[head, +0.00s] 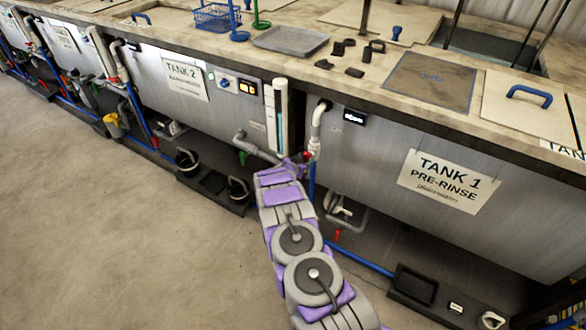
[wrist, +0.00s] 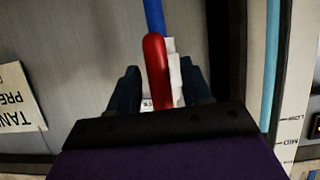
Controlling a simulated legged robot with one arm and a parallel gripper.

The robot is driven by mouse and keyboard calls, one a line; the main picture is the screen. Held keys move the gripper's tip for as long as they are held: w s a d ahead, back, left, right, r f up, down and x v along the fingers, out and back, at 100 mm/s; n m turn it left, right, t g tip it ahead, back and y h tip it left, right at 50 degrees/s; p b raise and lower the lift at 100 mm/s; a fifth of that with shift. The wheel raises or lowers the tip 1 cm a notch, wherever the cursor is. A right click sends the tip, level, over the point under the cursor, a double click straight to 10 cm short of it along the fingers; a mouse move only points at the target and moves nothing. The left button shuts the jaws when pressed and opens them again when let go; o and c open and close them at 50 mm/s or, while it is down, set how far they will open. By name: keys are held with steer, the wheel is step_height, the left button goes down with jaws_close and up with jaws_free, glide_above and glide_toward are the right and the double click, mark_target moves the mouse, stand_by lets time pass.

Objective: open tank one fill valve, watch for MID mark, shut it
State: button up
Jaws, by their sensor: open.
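The red valve handle (wrist: 156,70) stands between my open gripper's (wrist: 160,88) two dark fingers in the wrist view, with a gap visible on at least the left side. In the head view my gripper (head: 298,163) is at the pipework left of tank 1, and a bit of red (head: 307,155) shows beside it. A sight gauge (head: 281,110) with a bluish column stands just left of there.
Tank 2 (head: 160,108) stands to the left. A blue pipe (wrist: 154,15) runs past the handle. Black floor trays (head: 415,287) sit below the tanks. Open floor lies left.

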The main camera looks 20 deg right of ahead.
steer(key=p+v, duration=0.4)
steer(key=v, duration=1.2)
steer(key=shift+s+a, duration=0.25)
steer(key=shift+a, duration=0.05)
steer(key=shift+r, duration=0.1)
